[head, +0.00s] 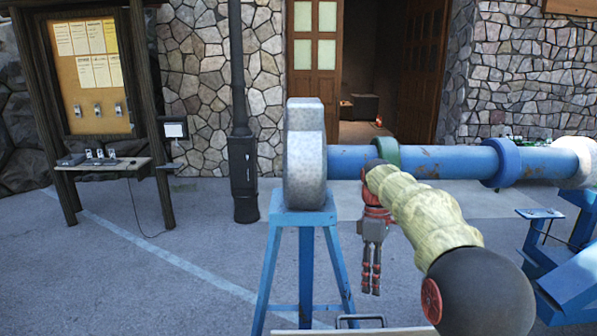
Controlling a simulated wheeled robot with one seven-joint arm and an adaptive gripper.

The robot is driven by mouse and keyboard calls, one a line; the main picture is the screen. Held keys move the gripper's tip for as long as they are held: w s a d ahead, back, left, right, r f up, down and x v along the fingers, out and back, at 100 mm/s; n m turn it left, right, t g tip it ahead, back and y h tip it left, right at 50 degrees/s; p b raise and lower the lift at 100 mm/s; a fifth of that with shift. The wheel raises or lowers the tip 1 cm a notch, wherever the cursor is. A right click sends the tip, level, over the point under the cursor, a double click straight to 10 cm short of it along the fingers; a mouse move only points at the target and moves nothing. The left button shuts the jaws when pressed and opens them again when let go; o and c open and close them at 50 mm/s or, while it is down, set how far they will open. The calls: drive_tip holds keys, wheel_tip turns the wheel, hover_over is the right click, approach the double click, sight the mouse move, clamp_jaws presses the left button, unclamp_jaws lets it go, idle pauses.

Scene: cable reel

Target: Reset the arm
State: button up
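My arm reaches in from the lower right, with a pale sleeve over its links. My gripper (371,285) hangs from a red wrist, fingers pointing down, in front of the blue reel shaft. Its two grey fingers look close together from this angle, so the opening between them is unclear. I see nothing held between them. The blue shaft (445,161) runs sideways behind my arm, with a green ring (386,152) and a blue collar (500,162) on it. A grey metal disc (305,150) is at its left end.
A blue stand (304,218) supports the disc. More blue framework (570,285) stands at the lower right. A notice board (92,75) with a shelf (105,167) is at the left. A dark post (242,160) stands by the stone wall. The pavement at left is clear.

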drive_tip(key=s+f+m+t+b, duration=0.3)
drive_tip(key=s+m+b, duration=0.2)
drive_tip(key=s, duration=0.8)
drive_tip(key=s+f+m+t+b, duration=0.3)
drive_tip(key=s+m+b, duration=0.15)
drive_tip(key=s, duration=0.85)
drive_tip(key=s+f+m+t+b, duration=0.2)
drive_tip(key=s+f+m+b, duration=0.1)
drive_tip(key=s+f, duration=0.4)
drive_tip(key=shift+s+a+f+b, duration=0.2)
drive_tip(key=shift+s+f+b, duration=0.25)
drive_tip(key=shift+f, duration=0.3)
drive_tip(key=shift+a, duration=0.1)
